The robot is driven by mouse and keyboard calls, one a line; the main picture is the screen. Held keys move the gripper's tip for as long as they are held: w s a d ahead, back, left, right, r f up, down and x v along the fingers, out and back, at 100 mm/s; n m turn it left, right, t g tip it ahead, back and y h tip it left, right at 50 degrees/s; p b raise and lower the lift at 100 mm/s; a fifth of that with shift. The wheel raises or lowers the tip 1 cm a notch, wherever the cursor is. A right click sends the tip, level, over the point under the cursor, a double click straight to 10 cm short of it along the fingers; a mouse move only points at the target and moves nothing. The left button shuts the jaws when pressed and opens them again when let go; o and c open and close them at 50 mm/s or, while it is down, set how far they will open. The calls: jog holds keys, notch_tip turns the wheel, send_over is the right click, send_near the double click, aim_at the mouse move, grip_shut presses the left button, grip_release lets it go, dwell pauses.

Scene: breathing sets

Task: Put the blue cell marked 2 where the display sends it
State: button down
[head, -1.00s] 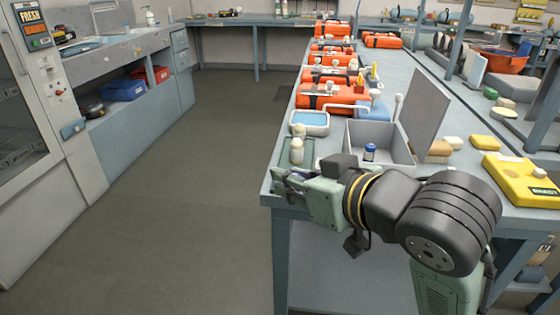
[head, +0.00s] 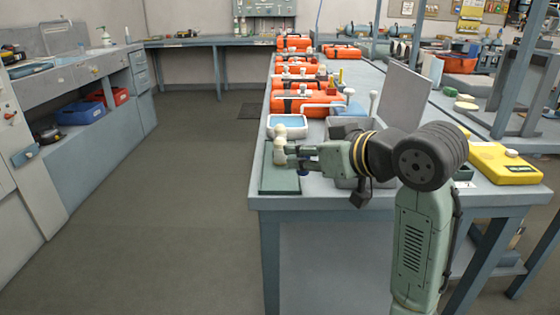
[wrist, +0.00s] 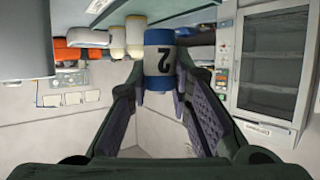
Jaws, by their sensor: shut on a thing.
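The blue cell marked 2 (wrist: 158,62) is between my fingertips in the wrist view, its number upside down. My gripper (wrist: 160,88) is shut on it. In the head view my gripper (head: 303,157) is over the near left end of the bench, and a small blue patch shows just below it. Cream cells (head: 279,132) stand by the dark green mat (head: 279,184), just left of and behind my gripper. The display's text is not in view in the head view now; the cabinet (wrist: 272,65) shows in the wrist view, too small to read.
The grey open-lidded box (head: 404,97) is behind my arm, its inside mostly hidden. A blue-topped tray (head: 287,122) and several orange cases (head: 304,103) line the bench behind. A yellow unit (head: 505,168) is at right. The floor (head: 180,230) left of the bench is clear.

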jog(key=w+a, duration=0.2)
jog(key=a, duration=0.1)
jog(key=w+a, duration=0.1)
jog(key=shift+w+a+f, duration=0.15)
jog(key=shift+w+f, duration=0.1)
jog(key=shift+w, duration=0.1)
jog(key=shift+f, duration=1.75)
jog(key=shift+f, duration=0.2)
jog(key=c, duration=1.5)
grip_release()
jog(key=shift+o, duration=0.2)
jog(key=shift+r, duration=0.1)
